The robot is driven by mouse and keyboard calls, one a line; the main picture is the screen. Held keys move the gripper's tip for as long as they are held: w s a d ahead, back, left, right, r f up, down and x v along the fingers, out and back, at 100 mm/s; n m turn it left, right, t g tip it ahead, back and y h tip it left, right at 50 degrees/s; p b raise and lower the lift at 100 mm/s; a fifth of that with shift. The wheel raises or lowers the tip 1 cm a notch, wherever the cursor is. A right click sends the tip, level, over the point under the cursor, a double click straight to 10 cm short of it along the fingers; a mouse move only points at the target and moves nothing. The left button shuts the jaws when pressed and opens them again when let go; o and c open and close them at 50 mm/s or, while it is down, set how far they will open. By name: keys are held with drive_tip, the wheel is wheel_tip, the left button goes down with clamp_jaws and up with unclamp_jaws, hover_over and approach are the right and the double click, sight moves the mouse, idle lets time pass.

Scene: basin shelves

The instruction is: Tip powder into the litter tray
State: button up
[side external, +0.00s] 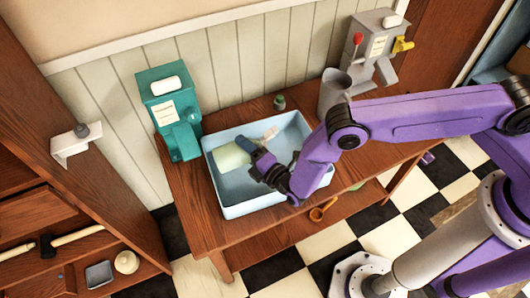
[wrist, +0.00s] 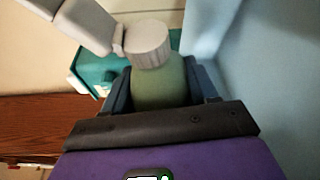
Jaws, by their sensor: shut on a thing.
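The litter tray is a light blue, open basin (side external: 240,209) on the wooden table in the side external view; its pale blue wall (wrist: 270,60) fills the right of the wrist view. My gripper (side external: 262,163) is over the tray, shut on a green bottle (side external: 246,144). In the wrist view the bottle (wrist: 160,88) sits between the blue fingers of my gripper (wrist: 163,90). It has a ribbed whitish cap (wrist: 148,45), with a hinged pale piece beside it. A pale green patch (side external: 228,158) shows beside the gripper; I cannot tell what it is. No falling powder is visible.
A teal dispenser (side external: 172,112) stands left of the tray. A grey machine (side external: 370,50) with a red knob and yellow tap stands at the back right. A small dark green jar (side external: 280,102) is behind the tray. Wooden shelves (side external: 60,215) stand at the left.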

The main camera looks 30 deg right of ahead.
drive_tip(key=shift+r+m, duration=0.3)
drive_tip(key=shift+m, duration=0.1)
idle(1.8)
drive_tip(key=shift+f+n, duration=0.3)
drive_tip(key=shift+n, duration=0.2)
drive_tip(key=shift+d+f+n+g, duration=0.35)
drive_tip(key=shift+f+n, duration=0.15)
drive_tip(key=shift+n, duration=0.3)
drive_tip(key=shift+d+f+n+g+h, duration=0.2)
drive_tip(key=shift+f+n+g+h, duration=0.15)
drive_tip(key=shift+f+n+h, duration=0.6)
drive_tip(key=shift+d+r+n+g, duration=0.25)
drive_tip(key=shift+r+n, duration=0.35)
drive_tip(key=shift+n, duration=0.55)
drive_tip(key=shift+r+n+g+h, duration=0.25)
drive_tip(key=shift+n+h, duration=0.2)
drive_tip(key=shift+n, duration=0.05)
drive_tip(key=shift+a+r+n+h, duration=0.2)
drive_tip(key=shift+a+n+h, duration=0.5)
drive_tip(key=shift+n, duration=0.4)
drive_tip(key=shift+a+f+n+g+h, duration=0.1)
drive_tip(key=shift+a+n+g+h, duration=0.05)
drive_tip(key=shift+a+n+h, duration=0.4)
drive_tip(key=shift+a+f+n+g+h, duration=0.2)
drive_tip(key=shift+n+h, duration=0.25)
drive_tip(key=shift+n, duration=0.3)
